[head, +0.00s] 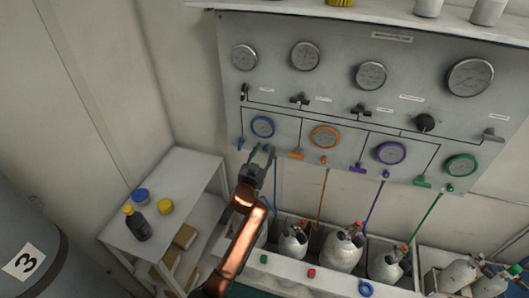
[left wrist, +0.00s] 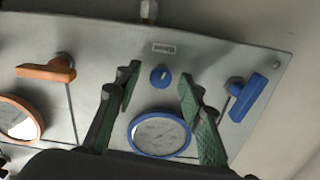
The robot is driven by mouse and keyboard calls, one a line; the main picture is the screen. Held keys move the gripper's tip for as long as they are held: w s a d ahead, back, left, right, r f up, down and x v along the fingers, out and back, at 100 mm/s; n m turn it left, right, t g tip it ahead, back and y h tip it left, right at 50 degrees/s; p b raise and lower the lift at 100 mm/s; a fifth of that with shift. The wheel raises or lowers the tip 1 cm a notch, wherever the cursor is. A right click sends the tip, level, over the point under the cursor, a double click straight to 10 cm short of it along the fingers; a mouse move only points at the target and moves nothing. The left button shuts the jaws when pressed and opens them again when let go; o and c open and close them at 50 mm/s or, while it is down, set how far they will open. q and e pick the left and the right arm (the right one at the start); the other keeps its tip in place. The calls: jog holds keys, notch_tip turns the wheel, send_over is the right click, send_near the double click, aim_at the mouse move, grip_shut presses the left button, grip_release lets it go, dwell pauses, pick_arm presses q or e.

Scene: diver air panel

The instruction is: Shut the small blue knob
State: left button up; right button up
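The small blue knob (left wrist: 160,76) shows in the left wrist view on the grey panel, under a small label and above the blue-rimmed gauge (left wrist: 160,135). My left gripper (left wrist: 158,82) is open, with one green-padded finger on each side of the knob in the picture and nothing held. Whether the fingertips reach the panel I cannot tell. In the head view my left gripper (head: 262,155) is just below the blue-rimmed gauge (head: 262,126), and the knob is hidden behind it. My right gripper is not in view.
A blue lever handle (left wrist: 247,97) sits right of the fingers in the left wrist view, and an orange lever handle (left wrist: 47,72) left of them. Below the panel (head: 330,85) stand several grey cylinders (head: 343,250). A white shelf unit (head: 185,170) stands at left.

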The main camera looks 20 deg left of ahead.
pick_arm(q)
grip_shut()
dwell(0.4)
